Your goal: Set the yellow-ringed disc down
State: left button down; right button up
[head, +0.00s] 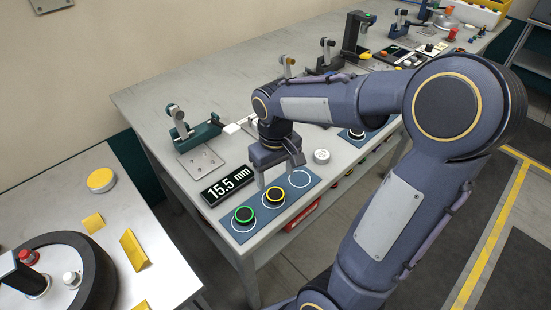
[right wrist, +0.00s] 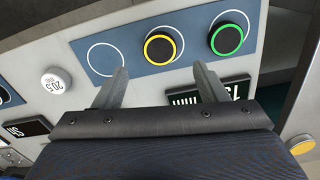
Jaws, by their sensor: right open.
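The yellow-ringed disc (head: 275,195) is black with a yellow rim and sits on the middle circle of the blue mat (head: 258,222). It also shows in the right wrist view (right wrist: 160,48), beyond the fingertips and roughly between them. My right gripper (head: 280,175) is open and empty, close to the disc on its far side; its spread fingers also show in the right wrist view (right wrist: 160,80). The green-ringed disc (head: 244,215) sits on the mat's near circle. The mat's far circle (head: 300,178) is empty. My left gripper is not in view.
A black display reading 15.5 mm (head: 227,186) stands beside the mat. A white round piece (head: 321,156) lies past the mat's far end. A teal clamp (head: 190,130) stands behind. A side table (head: 110,210) at left holds a tyre and yellow pieces.

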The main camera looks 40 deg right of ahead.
notch_tip(320, 180, up, 5)
jog(key=s+a+m+t+y, duration=0.1)
jog(key=s+a+t+y, duration=0.2)
jog(key=s+a, duration=0.6)
jog(key=s+t, duration=0.2)
jog(key=s, duration=0.1)
jog(key=shift+s+a+f+t+y, duration=0.25)
jog(key=shift+a+f+t+y, duration=0.05)
jog(key=shift+a+f+y, duration=0.1)
